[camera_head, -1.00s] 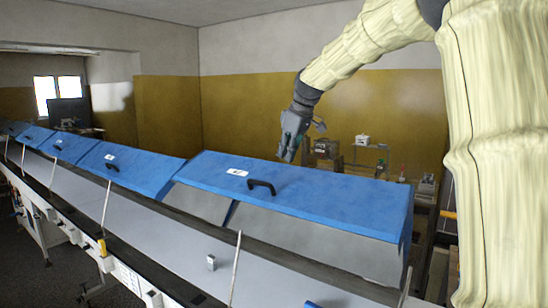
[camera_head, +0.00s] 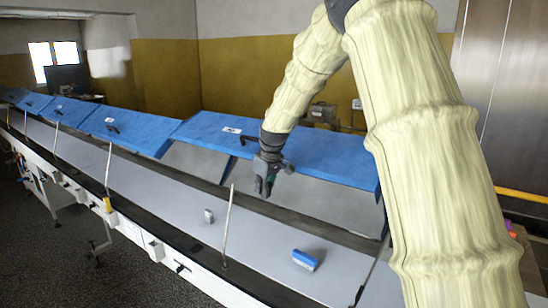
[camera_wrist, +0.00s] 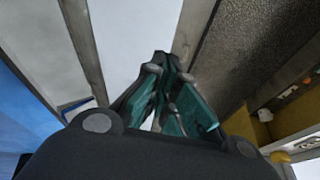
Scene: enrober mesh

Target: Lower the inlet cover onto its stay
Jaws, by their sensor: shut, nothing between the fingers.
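A row of blue covers runs along the conveyor line; I cannot tell for sure which is the inlet cover. The nearest blue cover (camera_head: 330,155) sits raised at a slant above the grey panels, with a white label and a dark handle (camera_head: 248,140) partly hidden behind my wrist. Thin pale rods, perhaps stays, stand upright on the front rail; the nearest rod (camera_head: 227,228) is apart from the cover. My gripper (camera_head: 265,190) is shut and empty, pointing down in front of that cover. Its closed fingers (camera_wrist: 166,75) show in the wrist view.
The pale conveyor bed (camera_head: 160,190) lies below my gripper. A small metal block (camera_head: 208,216) and a blue block (camera_head: 304,260) lie on it. A dark rail (camera_head: 200,268) edges the front. Open dark floor (camera_head: 60,255) is at the lower left.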

